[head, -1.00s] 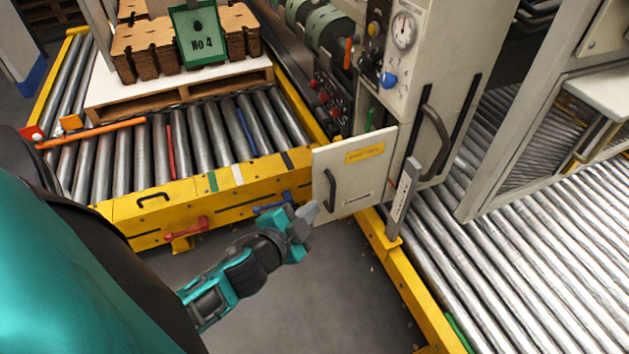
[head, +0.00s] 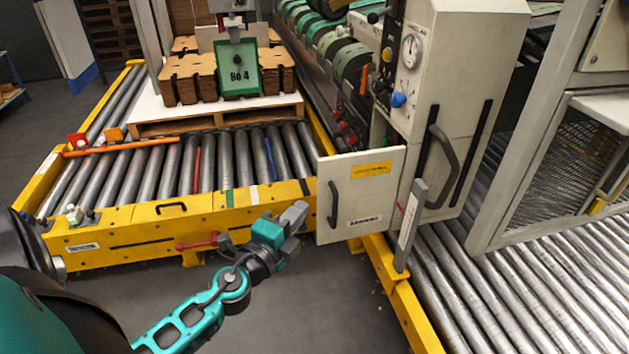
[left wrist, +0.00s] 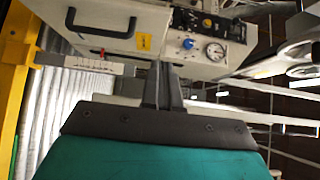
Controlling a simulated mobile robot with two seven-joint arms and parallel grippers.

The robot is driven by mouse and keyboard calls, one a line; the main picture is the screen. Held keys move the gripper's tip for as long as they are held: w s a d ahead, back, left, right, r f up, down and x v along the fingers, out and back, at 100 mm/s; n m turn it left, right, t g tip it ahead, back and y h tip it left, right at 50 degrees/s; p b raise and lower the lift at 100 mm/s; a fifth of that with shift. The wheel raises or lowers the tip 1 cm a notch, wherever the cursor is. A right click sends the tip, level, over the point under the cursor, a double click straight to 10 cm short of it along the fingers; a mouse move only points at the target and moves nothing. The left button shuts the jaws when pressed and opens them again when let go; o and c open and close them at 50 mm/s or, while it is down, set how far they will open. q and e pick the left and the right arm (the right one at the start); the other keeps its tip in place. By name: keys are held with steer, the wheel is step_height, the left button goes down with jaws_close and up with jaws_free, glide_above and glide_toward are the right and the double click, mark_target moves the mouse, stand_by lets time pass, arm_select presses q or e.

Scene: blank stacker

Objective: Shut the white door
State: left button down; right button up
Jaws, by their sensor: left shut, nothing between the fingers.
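The white door (head: 362,218) stands open on the machine cabinet (head: 455,85), swung out to the left. It has a dark handle at its left edge and a yellow label at the top. My left gripper (head: 297,212) is shut and empty, just left of the door's free edge. Whether it touches the door I cannot tell. In the left wrist view the shut fingers (left wrist: 162,85) point toward the cabinet, and the door (left wrist: 105,22) with its handle shows at upper left. My right gripper is in neither view.
A yellow-framed roller conveyor (head: 130,225) lies to the left, with a pallet (head: 215,115) of brown blanks and a green No 4 sign (head: 239,67). A red lever (head: 197,243) sticks out near my left gripper. More rollers (head: 500,290) lie at the right.

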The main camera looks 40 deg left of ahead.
arm_select(q)
steer(key=p, duration=0.2)
glide_toward(324, 165)
steer(key=w+d, duration=0.3)
steer(key=w, duration=0.1)
steer(key=shift+w+a+b, duration=0.3)
steer(key=shift+a, duration=0.3)
steer(key=shift+w+a+b, duration=0.25)
steer(key=shift+w+a, duration=0.05)
steer(key=shift+a, duration=0.35)
steer(key=shift+w+a, duration=0.35)
steer(key=shift+a, duration=0.15)
